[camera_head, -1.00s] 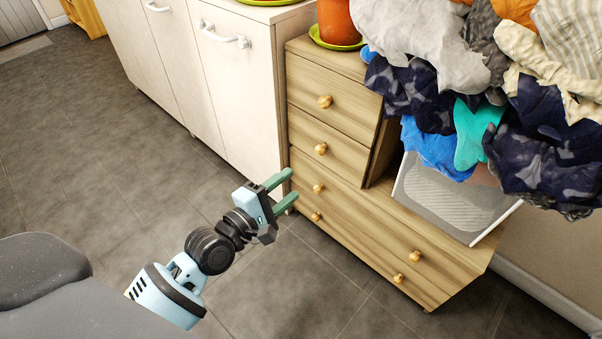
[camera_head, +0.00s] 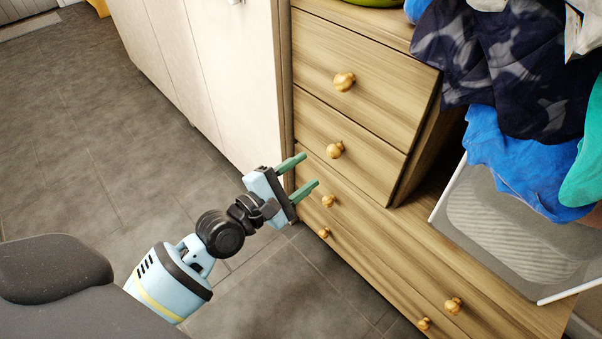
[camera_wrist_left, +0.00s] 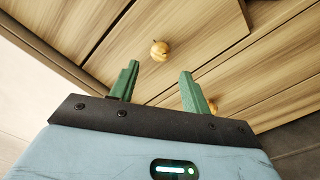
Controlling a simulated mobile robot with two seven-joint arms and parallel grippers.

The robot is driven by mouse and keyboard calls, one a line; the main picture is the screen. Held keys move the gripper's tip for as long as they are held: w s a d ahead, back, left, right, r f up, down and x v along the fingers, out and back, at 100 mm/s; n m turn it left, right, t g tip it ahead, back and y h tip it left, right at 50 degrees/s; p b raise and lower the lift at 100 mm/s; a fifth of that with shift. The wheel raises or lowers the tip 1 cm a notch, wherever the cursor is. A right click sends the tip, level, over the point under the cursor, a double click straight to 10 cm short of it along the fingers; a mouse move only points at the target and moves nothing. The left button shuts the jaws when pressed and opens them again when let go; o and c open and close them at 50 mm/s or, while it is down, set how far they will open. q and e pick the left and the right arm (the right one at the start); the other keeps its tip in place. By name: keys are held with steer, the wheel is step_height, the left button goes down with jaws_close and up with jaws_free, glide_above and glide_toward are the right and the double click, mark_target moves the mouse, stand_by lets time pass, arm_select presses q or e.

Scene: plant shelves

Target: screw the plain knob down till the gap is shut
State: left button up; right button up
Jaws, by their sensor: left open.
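Several round golden wooden knobs sit on the dresser's drawer fronts: one on the top drawer (camera_head: 344,81), one on the second drawer (camera_head: 335,149), and more on the lower drawers, including a knob (camera_head: 328,201) just right of my gripper. They look alike; I cannot tell which is the plain one, or see a gap behind any. My left gripper (camera_head: 309,170) is open and empty, its green fingers pointing at the drawer fronts. In the left wrist view, one knob (camera_wrist_left: 160,50) shows beyond the fingers, between their tips, apart from them. Another knob is partly hidden by the right finger. My right gripper is out of view.
The wooden dresser (camera_head: 370,45) stands against a white cabinet (camera_head: 215,75). A heap of clothes (camera_head: 520,150) hangs over a grey-white basket (camera_head: 500,228) on the dresser's lower right part. The dark tiled floor (camera_head: 95,150) at left is clear.

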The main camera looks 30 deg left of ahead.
mark_target(330, 154)
arm_select(q)
steer(key=b+x, duration=0.1)
steer(key=x, duration=0.3)
steer(key=shift+w+d, duration=0.1)
steer(key=shift+w, duration=0.25)
steer(key=shift+x, duration=1.05)
steer(key=shift+f, duration=0.1)
steer(key=shift+c, duration=1)
steer(key=c, duration=0.7)
steer(key=m+p, duration=0.1)
steer(key=m, duration=0.3)
steer(key=shift+m, duration=0.6)
